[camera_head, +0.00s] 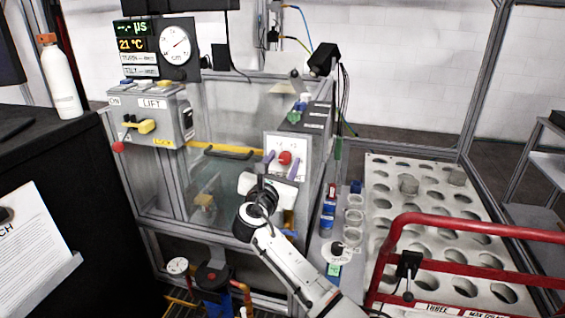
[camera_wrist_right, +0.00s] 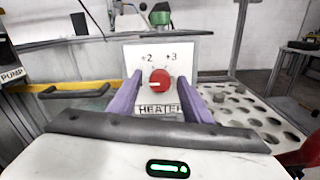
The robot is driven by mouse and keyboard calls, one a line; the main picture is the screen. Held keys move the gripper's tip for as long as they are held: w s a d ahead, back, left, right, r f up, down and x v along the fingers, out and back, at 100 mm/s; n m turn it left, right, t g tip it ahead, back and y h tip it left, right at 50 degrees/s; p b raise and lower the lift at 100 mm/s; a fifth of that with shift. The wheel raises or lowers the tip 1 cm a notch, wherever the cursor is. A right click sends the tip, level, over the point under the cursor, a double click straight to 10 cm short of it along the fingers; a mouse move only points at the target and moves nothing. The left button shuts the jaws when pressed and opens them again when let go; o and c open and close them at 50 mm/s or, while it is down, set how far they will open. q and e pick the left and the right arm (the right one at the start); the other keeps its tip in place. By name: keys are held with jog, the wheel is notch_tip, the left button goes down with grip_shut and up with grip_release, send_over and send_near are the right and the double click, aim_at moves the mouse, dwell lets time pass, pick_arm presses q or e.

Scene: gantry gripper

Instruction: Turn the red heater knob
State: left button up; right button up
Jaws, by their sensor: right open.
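The red heater knob (camera_head: 285,158) sits on a white panel (camera_head: 299,143) on the front of the machine. In the right wrist view the knob (camera_wrist_right: 160,80) is near the middle, with a pale mark on its left side, "2" and "3" above it and "HEATER" below. My right gripper (camera_head: 281,163) is open in front of the panel, its purple fingers on either side of the knob. In the right wrist view the fingers (camera_wrist_right: 162,90) are wide apart with nothing between them but the view of the knob; whether they touch it cannot be told. My left gripper is out of view.
A yellow rail with a dark handle (camera_head: 228,153) crosses the glass front left of the panel. A control box labelled LIFT (camera_head: 150,112) stands further left. A red railing (camera_head: 460,228) and a plate with round holes (camera_head: 430,215) are at right.

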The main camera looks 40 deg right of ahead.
jog(key=c, duration=1.1)
jog(key=shift+o, duration=0.2)
jog(key=shift+m, duration=0.3)
jog(key=m+b, duration=0.1)
jog(key=m, duration=0.2)
jog(key=shift+f+m+b, duration=0.15)
jog(key=shift+m+b, duration=0.25)
jog(key=m+b, duration=0.2)
jog(key=m, duration=0.3)
jog(key=shift+b, duration=0.4)
jog(key=shift+m+b, duration=0.45)
jog(key=shift+m, duration=0.85)
